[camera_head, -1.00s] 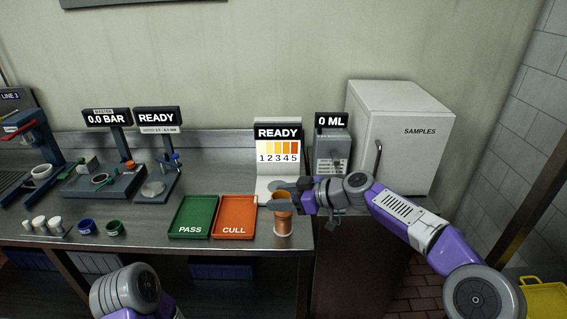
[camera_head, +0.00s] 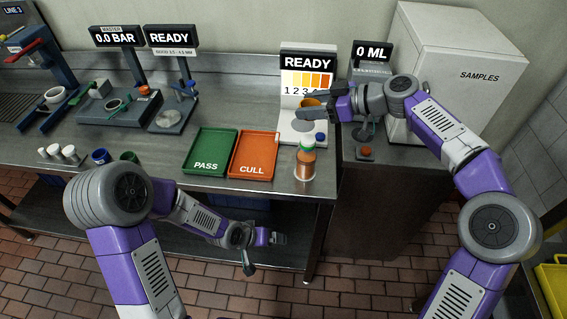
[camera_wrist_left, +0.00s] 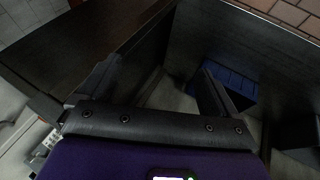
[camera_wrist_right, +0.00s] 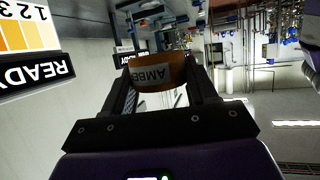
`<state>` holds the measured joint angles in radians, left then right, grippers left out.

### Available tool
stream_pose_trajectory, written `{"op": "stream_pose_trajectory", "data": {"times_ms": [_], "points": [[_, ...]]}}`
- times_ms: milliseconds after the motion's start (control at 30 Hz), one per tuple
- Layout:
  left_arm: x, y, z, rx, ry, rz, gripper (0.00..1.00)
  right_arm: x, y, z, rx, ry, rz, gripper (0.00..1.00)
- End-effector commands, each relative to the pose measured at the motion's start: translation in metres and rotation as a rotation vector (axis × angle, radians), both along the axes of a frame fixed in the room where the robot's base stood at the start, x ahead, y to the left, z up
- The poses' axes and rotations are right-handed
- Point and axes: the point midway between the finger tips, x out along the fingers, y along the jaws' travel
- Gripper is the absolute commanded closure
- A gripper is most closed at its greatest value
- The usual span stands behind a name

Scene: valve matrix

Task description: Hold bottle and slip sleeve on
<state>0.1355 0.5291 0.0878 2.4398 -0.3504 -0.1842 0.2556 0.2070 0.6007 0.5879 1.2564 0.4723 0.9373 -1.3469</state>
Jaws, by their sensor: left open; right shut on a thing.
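The bottle (camera_head: 305,165) stands upright near the table's front right corner. It has an orange body, a pale base and a greenish top. My right gripper (camera_head: 311,107) is shut on an amber ring-like sleeve (camera_head: 311,101), behind and above the bottle and apart from it. In the right wrist view the sleeve (camera_wrist_right: 157,73) sits between the fingers, its label reading "AMBE", the rest cut off. My left gripper (camera_head: 277,238) is low in front of the table, below its top. The left wrist view shows its fingers (camera_wrist_left: 160,90) apart and empty.
A green PASS tray (camera_head: 190,163) and an orange CULL tray (camera_head: 235,168) lie left of the bottle. A colour-scale stand (camera_head: 308,62) is behind the held sleeve. A white SAMPLES cabinet (camera_head: 460,50) stands at right. A blue bin (camera_wrist_left: 232,85) is under the table.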

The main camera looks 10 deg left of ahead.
Motion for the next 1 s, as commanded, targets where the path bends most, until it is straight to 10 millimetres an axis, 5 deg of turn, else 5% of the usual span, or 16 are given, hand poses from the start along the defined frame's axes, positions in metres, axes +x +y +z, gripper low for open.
{"op": "stream_pose_trajectory", "data": {"times_ms": [100,333,500,767,1000], "points": [[0.023,0.003,0.049,0.023,-0.121,-0.036,0.08,0.0,0.0,0.0,0.0,0.0,0.0,0.71],[0.049,0.007,0.129,0.08,-0.321,-0.096,0.08,0.0,0.0,0.0,0.0,0.0,0.0,0.71],[0.085,-0.014,0.173,0.09,-0.601,-0.25,0.08,0.0,0.0,0.0,0.0,0.0,0.0,0.71],[0.108,-0.035,0.211,0.1,-0.86,-0.383,0.08,0.0,0.0,0.0,0.0,0.0,0.0,0.71],[0.124,-0.048,0.208,0.099,-0.889,-0.4,0.08,0.0,0.0,0.0,0.0,0.0,0.0,0.71]]}}
